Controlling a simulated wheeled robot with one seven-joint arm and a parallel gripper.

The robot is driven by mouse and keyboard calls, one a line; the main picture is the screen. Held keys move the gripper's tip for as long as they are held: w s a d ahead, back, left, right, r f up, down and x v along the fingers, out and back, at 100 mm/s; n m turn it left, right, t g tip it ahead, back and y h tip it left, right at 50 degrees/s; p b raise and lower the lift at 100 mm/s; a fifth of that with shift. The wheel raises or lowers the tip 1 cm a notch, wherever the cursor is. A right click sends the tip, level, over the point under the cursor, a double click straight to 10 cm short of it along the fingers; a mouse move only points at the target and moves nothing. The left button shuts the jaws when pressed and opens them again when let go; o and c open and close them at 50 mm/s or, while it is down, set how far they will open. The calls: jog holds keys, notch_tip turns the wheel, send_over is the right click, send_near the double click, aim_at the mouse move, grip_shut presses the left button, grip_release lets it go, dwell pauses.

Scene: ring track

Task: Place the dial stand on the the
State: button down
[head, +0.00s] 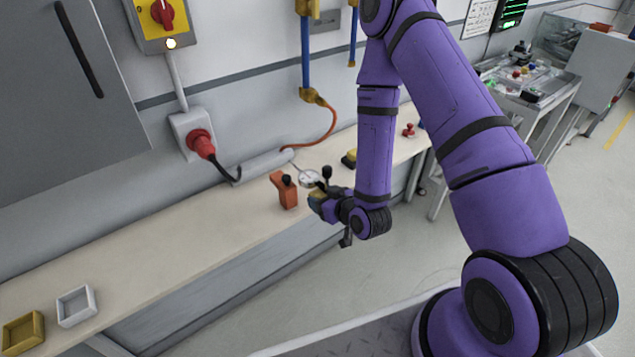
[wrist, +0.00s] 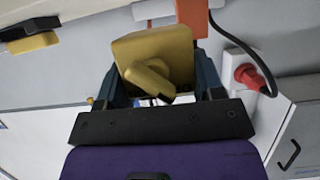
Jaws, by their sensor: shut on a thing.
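The dial stand shows a yellow block-like part (wrist: 150,46) with a short yellow cylinder between my fingers in the wrist view. In the head view a round white dial (head: 309,178) shows just beyond my gripper (head: 319,198) and seems to belong to it. My gripper, also in the wrist view (wrist: 163,88), is shut on the stand, near the bench's front edge. Whether the stand touches the bench I cannot tell. The task line does not name the target clearly.
An orange block with a black knob (head: 284,192) stands close left of my gripper on the bench (head: 190,248). A yellow-and-black object (head: 349,159) and a red item (head: 409,131) lie farther right. Yellow (head: 22,333) and white (head: 76,291) trays sit at the left. The bench between is clear.

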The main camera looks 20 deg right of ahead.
jog(key=w+d, duration=0.1)
jog(key=w, duration=0.4)
jog(key=w+d+f, duration=0.1)
jog(key=w+d, duration=0.1)
jog(key=w, duration=0.3)
jog(key=w+d, duration=0.2)
jog(key=w, duration=0.2)
jog(key=shift+w+d+f, duration=0.15)
jog(key=shift+w, duration=0.25)
jog(key=shift+s+f, duration=0.1)
jog(key=shift+f, duration=1.65)
jog(key=shift+c, duration=1.2)
grip_release()
jog(key=shift+f, duration=0.15)
